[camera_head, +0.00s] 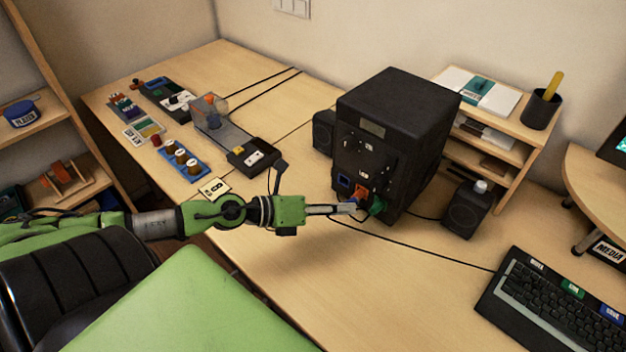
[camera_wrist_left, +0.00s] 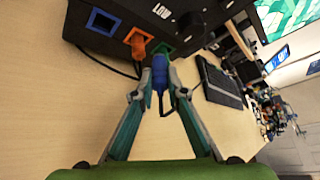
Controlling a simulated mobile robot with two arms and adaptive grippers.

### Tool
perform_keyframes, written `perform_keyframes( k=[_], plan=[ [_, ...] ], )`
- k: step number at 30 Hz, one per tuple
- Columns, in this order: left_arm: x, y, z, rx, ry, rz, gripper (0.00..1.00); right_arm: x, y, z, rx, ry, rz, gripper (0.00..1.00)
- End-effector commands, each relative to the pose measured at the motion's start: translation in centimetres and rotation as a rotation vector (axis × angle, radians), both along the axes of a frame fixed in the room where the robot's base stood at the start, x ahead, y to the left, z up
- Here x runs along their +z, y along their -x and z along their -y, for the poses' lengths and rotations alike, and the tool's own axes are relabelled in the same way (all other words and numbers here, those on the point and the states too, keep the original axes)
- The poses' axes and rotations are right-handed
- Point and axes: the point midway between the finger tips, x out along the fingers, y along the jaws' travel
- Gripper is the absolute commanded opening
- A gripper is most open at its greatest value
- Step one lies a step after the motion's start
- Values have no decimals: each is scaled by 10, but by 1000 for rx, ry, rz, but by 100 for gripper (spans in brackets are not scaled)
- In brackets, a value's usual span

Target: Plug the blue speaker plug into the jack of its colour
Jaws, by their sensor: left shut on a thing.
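My left gripper (camera_head: 352,208) is shut on the blue plug (camera_wrist_left: 159,74), which lies between the fingertips in the left wrist view, with its cable hanging below. The black computer case (camera_head: 395,125) stands on the desk, its port side facing the gripper. The blue jack (camera_wrist_left: 103,22) is a square frame with a dark opening, left of the plug and apart from it; it also shows in the head view (camera_head: 343,184). An orange plug (camera_wrist_left: 138,42) sits at the orange jack beside it. The green jack (camera_wrist_left: 165,47) is just beyond the blue plug's tip. My right gripper is not in view.
Two black speakers (camera_head: 466,210) (camera_head: 324,132) flank the case. A keyboard (camera_head: 552,300) lies at the right. A wooden shelf unit (camera_head: 500,150) stands behind. A thin black cable (camera_head: 420,248) crosses the desk, whose front is otherwise mostly clear.

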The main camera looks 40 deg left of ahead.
Motion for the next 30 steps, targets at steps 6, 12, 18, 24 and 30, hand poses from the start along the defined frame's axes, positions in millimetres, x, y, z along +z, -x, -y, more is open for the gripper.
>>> perform_keyframes(
  k=[6, 12, 18, 24, 30],
  plan=[
    [-21, 12, -46, 160, 21, 46, 0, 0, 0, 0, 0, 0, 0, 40],
    [-27, 17, -64, 209, 17, 68, 0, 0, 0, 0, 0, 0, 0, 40],
    [-28, 18, -65, 212, 15, 70, 0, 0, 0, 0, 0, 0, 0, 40],
    [-27, 19, -65, 210, 15, 70, 0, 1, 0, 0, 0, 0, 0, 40],
    [-25, 12, -65, 207, 16, 71, 0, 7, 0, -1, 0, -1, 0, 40]
  ],
)
